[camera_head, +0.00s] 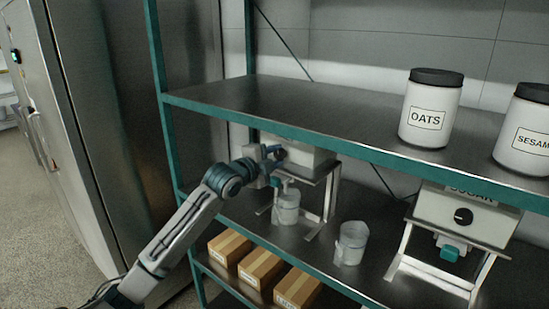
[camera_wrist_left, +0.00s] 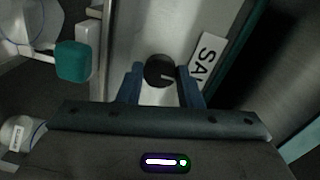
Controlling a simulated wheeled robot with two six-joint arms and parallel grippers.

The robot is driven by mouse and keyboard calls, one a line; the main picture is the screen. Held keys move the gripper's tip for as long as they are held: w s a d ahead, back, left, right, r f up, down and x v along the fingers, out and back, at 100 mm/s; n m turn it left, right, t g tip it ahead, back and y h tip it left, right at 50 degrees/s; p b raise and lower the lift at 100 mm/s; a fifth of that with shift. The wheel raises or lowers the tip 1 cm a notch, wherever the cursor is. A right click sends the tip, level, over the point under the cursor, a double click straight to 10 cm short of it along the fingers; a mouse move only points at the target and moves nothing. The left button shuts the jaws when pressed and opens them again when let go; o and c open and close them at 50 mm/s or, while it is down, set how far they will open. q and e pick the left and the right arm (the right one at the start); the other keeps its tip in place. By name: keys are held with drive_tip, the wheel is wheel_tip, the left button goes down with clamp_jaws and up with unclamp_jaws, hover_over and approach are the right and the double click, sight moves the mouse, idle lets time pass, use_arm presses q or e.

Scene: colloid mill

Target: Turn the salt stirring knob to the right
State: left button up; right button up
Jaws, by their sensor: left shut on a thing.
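The salt dispenser (camera_head: 311,160) is a pale metal box on a stand on the middle shelf, and its label shows partly in the left wrist view (camera_wrist_left: 206,58). Its black round stirring knob (camera_wrist_left: 159,71) has a white mark pointing right in that view. My left gripper (camera_head: 277,153) reaches in from the left at the dispenser's front. In the left wrist view its blue fingers (camera_wrist_left: 160,88) stand on both sides of the knob, shut on it. In the head view the gripper hides the knob. My right gripper is not in view.
The upper shelf (camera_head: 290,112) lies close above my left gripper. A teal outlet part (camera_wrist_left: 74,61) and a clear cup (camera_head: 287,208) are below the dispenser. Another cup (camera_head: 351,243) and the sugar dispenser (camera_head: 466,215) stand to the right. Boxes (camera_head: 262,267) sit lower.

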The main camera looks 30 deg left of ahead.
use_arm(q)
drive_tip(key=m, duration=0.5)
drive_tip(key=shift+w+a+r+y, duration=0.1)
drive_tip(key=shift+w+r+y, duration=0.05)
drive_tip(key=shift+r+y, duration=0.15)
drive_tip(key=m, duration=0.4)
drive_tip(key=shift+m, duration=0.3)
drive_tip(key=m, duration=0.5)
drive_tip(key=shift+t+y+p, duration=0.3)
drive_tip(key=shift+m, duration=1.5)
drive_tip(key=shift+f, duration=0.1)
drive_tip(key=o, duration=0.9)
drive_tip(key=shift+o, duration=0.4)
drive_tip(key=shift+w+f, duration=0.1)
drive_tip(key=shift+f, duration=0.05)
